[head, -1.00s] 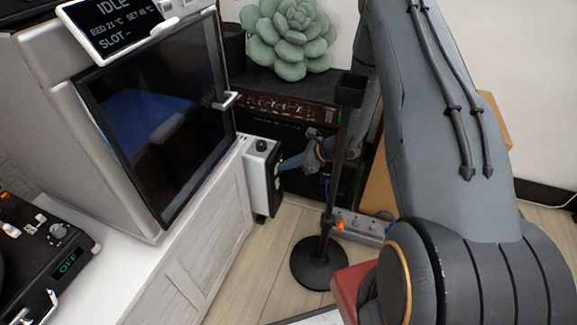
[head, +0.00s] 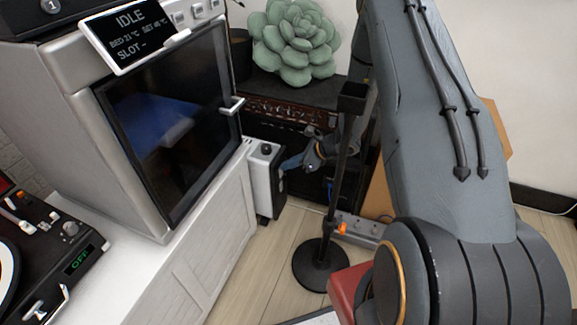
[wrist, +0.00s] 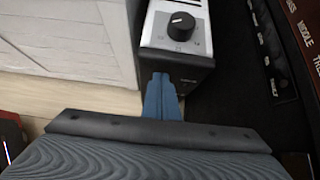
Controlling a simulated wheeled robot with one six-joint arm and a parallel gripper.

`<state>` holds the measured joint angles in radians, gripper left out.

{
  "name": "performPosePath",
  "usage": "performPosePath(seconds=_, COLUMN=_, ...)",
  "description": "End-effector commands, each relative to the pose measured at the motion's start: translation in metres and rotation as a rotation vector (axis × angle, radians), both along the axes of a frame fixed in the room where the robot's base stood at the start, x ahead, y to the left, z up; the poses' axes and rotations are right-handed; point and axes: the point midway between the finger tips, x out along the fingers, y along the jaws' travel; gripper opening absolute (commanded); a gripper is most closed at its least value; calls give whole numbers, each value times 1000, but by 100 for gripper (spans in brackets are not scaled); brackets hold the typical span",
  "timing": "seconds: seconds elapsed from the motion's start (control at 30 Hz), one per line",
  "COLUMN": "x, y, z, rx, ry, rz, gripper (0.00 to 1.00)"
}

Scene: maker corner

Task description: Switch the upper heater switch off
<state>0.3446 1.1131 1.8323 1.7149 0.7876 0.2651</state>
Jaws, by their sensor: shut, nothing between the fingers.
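The heater (head: 262,178) is a narrow light box with a dark end panel, standing on the floor beside the white cabinet. The wrist view shows its silver top (wrist: 155,28) with a black dial (wrist: 181,25), and its dark end face (wrist: 190,72). My gripper (head: 283,166) is shut and empty, its blue fingers pointing at the upper part of that dark face. In the wrist view the fingertips (wrist: 161,78) overlap the face's near edge; I cannot tell whether they touch it. Neither heater switch can be made out; the fingers may hide them.
A black stand (head: 320,265) with a round base rises right of the heater, close to my arm. A dark amplifier (head: 300,118) with a plant (head: 295,50) on it stands behind. A power strip (head: 358,230) lies on the floor. Some floor in front is clear.

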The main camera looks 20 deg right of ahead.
Motion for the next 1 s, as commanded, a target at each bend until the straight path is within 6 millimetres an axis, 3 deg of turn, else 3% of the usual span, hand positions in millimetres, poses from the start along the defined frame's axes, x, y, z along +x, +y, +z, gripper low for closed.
performPosePath(seconds=0.37, x=-1, y=-1, z=1, rx=0, ry=1, rz=-1, gripper=0)
performPosePath(seconds=0.67, x=-19, y=-29, z=8, rx=1, ry=1, rz=6, gripper=0)
performPosePath(seconds=1.0, x=-44, y=-61, z=66, rx=-1, ry=-1, rz=5, gripper=0)
